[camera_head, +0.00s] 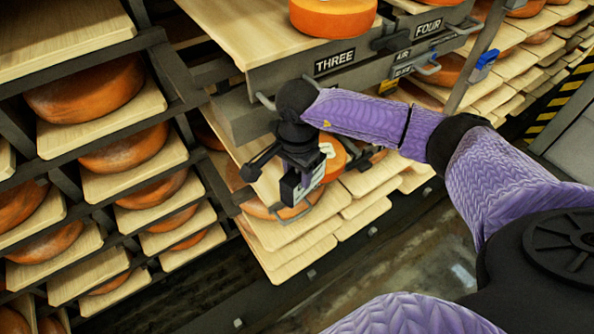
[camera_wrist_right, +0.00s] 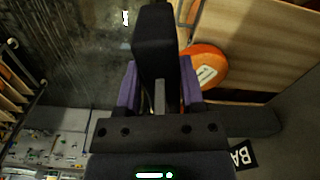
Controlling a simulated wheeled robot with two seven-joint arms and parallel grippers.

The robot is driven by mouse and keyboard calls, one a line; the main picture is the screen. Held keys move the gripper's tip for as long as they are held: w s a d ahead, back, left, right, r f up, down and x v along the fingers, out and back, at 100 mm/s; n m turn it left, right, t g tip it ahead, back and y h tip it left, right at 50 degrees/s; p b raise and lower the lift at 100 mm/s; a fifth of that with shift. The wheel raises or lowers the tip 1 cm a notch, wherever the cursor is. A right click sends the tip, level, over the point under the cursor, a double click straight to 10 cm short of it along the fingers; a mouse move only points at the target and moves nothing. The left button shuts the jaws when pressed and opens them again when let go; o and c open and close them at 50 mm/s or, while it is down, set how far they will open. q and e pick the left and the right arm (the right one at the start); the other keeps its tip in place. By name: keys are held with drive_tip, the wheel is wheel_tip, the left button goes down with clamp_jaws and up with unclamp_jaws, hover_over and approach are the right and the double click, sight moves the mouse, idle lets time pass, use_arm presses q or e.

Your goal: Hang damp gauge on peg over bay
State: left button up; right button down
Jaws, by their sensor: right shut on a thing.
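My right gripper (camera_head: 300,192) is in front of the racks, below the bay marked THREE (camera_head: 334,60). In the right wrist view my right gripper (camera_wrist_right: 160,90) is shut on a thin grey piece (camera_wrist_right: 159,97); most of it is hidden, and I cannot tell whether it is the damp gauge. A grey bracket (camera_head: 262,101) sticks out at the bay's front edge, partly behind my wrist. I cannot make out the peg. A small blue-and-white item (camera_head: 485,62) is on the post near the bay marked FOUR (camera_head: 428,27). My left gripper is out of view.
Racks of orange cheese wheels (camera_head: 85,90) on wooden boards fill the left side. More boards (camera_head: 290,262) stick out below my right gripper. A wheel with a white label (camera_wrist_right: 205,65) is close to the gripper. Open floor (camera_head: 400,255) lies at the lower middle.

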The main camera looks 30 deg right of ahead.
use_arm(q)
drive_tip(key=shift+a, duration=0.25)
use_arm(e)
drive_tip(key=shift+f, duration=0.1)
drive_tip(key=shift+c, duration=0.6)
unclamp_jaws()
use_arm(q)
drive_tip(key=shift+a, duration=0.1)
